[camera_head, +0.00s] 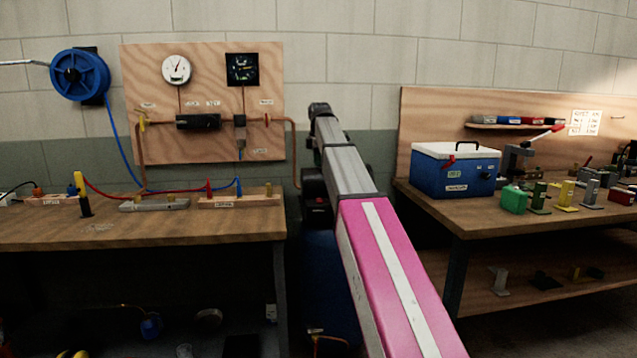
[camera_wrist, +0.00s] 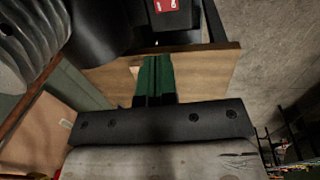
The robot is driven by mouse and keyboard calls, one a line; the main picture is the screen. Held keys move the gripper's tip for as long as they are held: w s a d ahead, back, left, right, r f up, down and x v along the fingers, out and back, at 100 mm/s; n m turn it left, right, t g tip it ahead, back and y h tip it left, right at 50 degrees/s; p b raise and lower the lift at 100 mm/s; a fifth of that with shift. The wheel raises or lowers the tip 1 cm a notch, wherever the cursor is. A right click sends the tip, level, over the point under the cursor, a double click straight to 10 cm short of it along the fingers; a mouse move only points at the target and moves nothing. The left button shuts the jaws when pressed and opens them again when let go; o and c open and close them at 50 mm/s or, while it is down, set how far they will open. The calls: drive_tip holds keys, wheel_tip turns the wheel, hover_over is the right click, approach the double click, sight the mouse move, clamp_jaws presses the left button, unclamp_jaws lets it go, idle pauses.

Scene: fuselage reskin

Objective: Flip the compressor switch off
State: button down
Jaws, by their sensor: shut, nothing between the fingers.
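In the wrist view, my gripper (camera_wrist: 154,62) shows two green fingers pressed together with nothing between them. Just beyond the fingertips, at the top edge, is a black box with a red patch (camera_wrist: 165,5) that looks like the compressor switch. The picture cuts it off, so its on or off position cannot be told. A grey ribbed cylinder (camera_wrist: 28,45), apparently part of the compressor, is at the upper left. In the head view, the dark blue compressor tank (camera_head: 322,275) stands between the benches, largely hidden behind my pink and grey arm. My fingers are hidden there.
The left bench (camera_head: 150,232) has fittings and red and blue hoses. A gauge board (camera_head: 135,70) and blue hose reel (camera_head: 72,74) are on the wall. The right bench (camera_head: 420,200) carries a blue cooler (camera_head: 430,175) and several small blocks. A wooden surface (camera_wrist: 205,75) lies behind my fingers.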

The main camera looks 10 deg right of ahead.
sight(319, 200)
drive_tip(key=f, duration=0.4)
drive_tip(key=w+f, duration=0.1)
drive_tip(key=f, duration=0.8)
drive_tip(key=shift+w+f, duration=0.3)
drive_tip(key=shift+w, duration=0.05)
drive_tip(key=shift+f, duration=0.2)
drive_tip(key=shift+s+r, duration=0.1)
drive_tip(key=shift+s, duration=0.7)
drive_tip(key=shift+r, duration=0.15)
